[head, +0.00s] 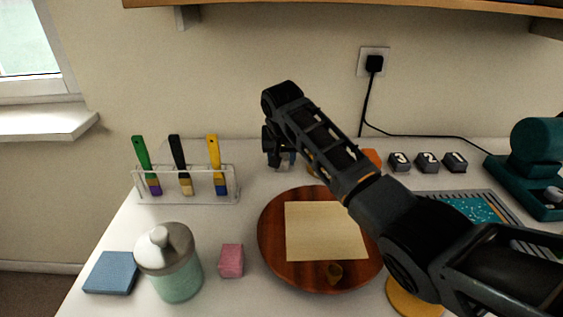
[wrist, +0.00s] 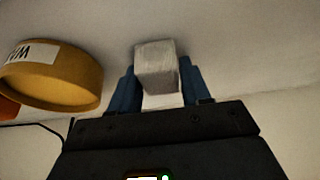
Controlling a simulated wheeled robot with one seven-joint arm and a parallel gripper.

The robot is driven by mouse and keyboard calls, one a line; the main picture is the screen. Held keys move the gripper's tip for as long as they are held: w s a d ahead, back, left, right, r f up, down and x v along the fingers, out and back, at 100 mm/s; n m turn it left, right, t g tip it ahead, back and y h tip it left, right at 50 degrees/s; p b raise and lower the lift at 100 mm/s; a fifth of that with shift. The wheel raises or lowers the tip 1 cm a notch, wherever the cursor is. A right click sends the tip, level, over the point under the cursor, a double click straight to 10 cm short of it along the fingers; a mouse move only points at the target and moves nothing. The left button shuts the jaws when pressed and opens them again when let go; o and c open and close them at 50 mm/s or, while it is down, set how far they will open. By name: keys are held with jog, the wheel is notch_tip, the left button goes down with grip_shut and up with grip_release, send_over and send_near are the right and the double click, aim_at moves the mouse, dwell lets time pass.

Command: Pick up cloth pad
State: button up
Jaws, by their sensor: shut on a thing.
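My gripper (head: 284,162) is over the back middle of the table, behind the round wooden board. In the wrist view its blue fingers (wrist: 160,90) are shut on a small pale grey-white block (wrist: 156,58), which I take to be the cloth pad. The block sits between both fingers and its end sticks out past them. In the head view the pad is mostly hidden by the gripper. I cannot tell whether it touches the table.
A yellow labelled tub (wrist: 55,78) is beside the gripper. The round wooden board (head: 275,262) bears a tan sheet. A brush rack (head: 190,198), a lidded jar (head: 170,265), a pink block (head: 231,261) and a blue square (head: 111,272) are at left. Numbered dark blocks (head: 427,163) are at right.

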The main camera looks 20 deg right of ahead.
aim_at(281, 155)
jog(key=c, duration=0.5)
jog(key=shift+o, duration=0.2)
jog(key=shift+r, duration=0.15)
jog(key=shift+r, duration=0.25)
notch_tip(281, 155, up, 4)
jog(key=shift+w+f+b, duration=0.1)
jog(key=shift+f+b, duration=0.15)
jog(key=shift+b, duration=0.1)
jog(key=s+d+r, duration=0.5)
jog(key=d+r, duration=0.1)
jog(key=d, duration=0.4)
jog(key=shift+s+d+r+b, duration=0.15)
jog(key=shift+d+r+b, duration=0.1)
jog(key=shift+r+b, duration=0.15)
jog(key=o, duration=0.4)
jog(key=c, duration=0.3)
